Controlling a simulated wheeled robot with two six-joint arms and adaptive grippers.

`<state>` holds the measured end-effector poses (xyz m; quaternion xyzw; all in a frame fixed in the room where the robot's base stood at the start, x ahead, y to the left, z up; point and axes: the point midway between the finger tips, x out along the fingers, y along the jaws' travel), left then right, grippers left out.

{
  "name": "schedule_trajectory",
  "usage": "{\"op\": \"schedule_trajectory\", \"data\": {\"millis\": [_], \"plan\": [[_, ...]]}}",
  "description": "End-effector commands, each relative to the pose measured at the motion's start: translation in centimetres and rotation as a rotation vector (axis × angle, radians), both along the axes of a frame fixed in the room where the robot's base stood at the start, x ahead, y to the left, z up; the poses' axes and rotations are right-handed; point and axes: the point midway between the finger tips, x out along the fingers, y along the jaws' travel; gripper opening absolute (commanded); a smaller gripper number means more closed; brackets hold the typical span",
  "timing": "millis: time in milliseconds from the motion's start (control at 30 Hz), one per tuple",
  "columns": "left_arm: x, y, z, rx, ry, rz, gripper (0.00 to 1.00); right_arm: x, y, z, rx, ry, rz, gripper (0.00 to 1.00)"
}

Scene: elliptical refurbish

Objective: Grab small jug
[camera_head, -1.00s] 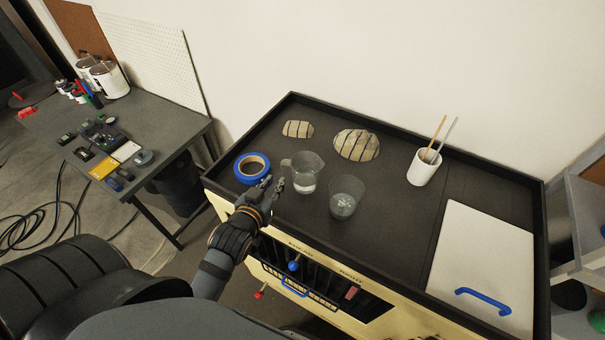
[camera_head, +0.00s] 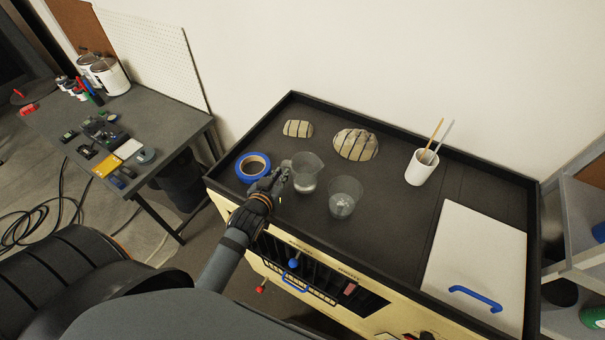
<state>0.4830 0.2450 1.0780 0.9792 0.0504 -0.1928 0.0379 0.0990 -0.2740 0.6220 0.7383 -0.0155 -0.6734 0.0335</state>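The small clear jug (camera_head: 307,173) stands upright on the dark top of the cart, with its handle on its left side and some clear content low inside. My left gripper (camera_head: 279,178) is just left of the jug, at its handle. The fingers partly cover the handle, and I cannot tell whether they touch it or are closed. My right gripper is not in view.
A clear cup (camera_head: 345,197) stands close to the right of the jug. A blue tape roll (camera_head: 252,167) lies left of it. Two striped stones (camera_head: 355,144) lie behind, with a white brush cup (camera_head: 421,167) and a white board (camera_head: 476,262) farther right. The cart's raised rim (camera_head: 400,287) runs along the front.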

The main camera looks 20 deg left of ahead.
Motion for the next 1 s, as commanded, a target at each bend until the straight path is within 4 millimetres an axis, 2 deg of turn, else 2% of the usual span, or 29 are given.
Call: {"op": "schedule_trajectory", "data": {"millis": [233, 567, 767, 1000], "plan": [[0.0, 0.0, 0.1, -0.001, -0.003, 0.000, 0.00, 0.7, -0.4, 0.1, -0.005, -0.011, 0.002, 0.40], [0.0, 0.0, 0.4, 0.000, -0.004, 0.000, 0.00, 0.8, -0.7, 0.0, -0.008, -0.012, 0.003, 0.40], [0.1, 0.0, 1.7, 0.001, -0.005, 0.000, 0.00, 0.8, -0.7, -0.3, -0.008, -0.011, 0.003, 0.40], [0.1, 0.0, 4.6, 0.000, -0.007, -0.001, 0.00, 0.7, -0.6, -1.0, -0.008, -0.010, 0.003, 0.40]]}}
